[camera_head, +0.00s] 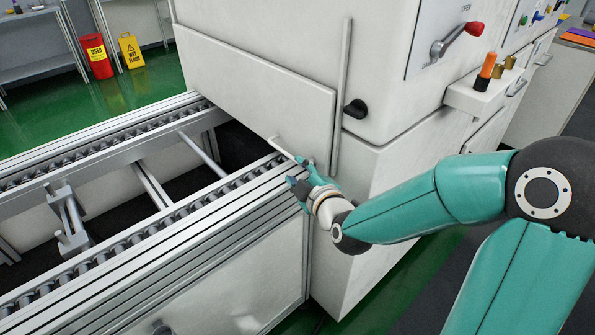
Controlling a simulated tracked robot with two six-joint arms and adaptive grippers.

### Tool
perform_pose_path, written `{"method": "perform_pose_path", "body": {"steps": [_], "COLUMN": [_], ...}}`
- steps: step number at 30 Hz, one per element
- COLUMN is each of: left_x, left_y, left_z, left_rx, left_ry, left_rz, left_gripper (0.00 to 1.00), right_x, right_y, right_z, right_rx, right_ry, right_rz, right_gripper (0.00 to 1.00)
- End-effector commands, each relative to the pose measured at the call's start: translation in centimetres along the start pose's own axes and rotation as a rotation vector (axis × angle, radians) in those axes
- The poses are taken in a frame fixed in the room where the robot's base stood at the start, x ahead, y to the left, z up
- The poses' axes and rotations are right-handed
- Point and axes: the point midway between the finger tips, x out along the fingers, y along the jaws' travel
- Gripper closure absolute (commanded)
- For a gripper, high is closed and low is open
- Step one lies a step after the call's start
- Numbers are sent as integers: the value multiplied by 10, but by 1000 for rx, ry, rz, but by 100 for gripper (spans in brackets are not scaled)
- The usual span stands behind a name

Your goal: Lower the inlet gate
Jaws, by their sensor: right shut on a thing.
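The inlet gate (255,95) is a white panel on the front of the white machine, at the end of the conveyor. A dark gap shows under its lower edge, over the conveyor. A thin pale handle bar (284,149) sticks out near the gate's lower right corner. My right gripper (300,174) is at the outer end of this bar, shut on it, close above the conveyor's near side rail. The fingers partly hide the bar's end. My left gripper is not in view.
The roller conveyor (130,235) runs from the lower left to the machine. A red-knobbed lever (457,40) beside an "OPEN" label and a black knob (354,109) are on the machine. A small shelf (480,98) holds an orange-and-black item. Green floor lies beyond.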

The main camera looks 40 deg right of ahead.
Motion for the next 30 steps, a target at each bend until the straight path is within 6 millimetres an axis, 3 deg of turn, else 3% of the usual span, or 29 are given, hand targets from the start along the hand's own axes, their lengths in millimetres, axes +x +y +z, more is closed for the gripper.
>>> {"method": "perform_pose_path", "body": {"steps": [16,30], "left_x": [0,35], "left_y": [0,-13], "left_z": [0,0], "left_rx": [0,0], "left_ry": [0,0], "left_rz": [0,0], "left_gripper": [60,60], "right_x": [-28,-47], "right_y": [0,-1], "right_z": [0,2], "right_rx": [0,-3], "right_ry": [-1,-3], "right_rz": [-1,5], "right_gripper": [65,65]}}
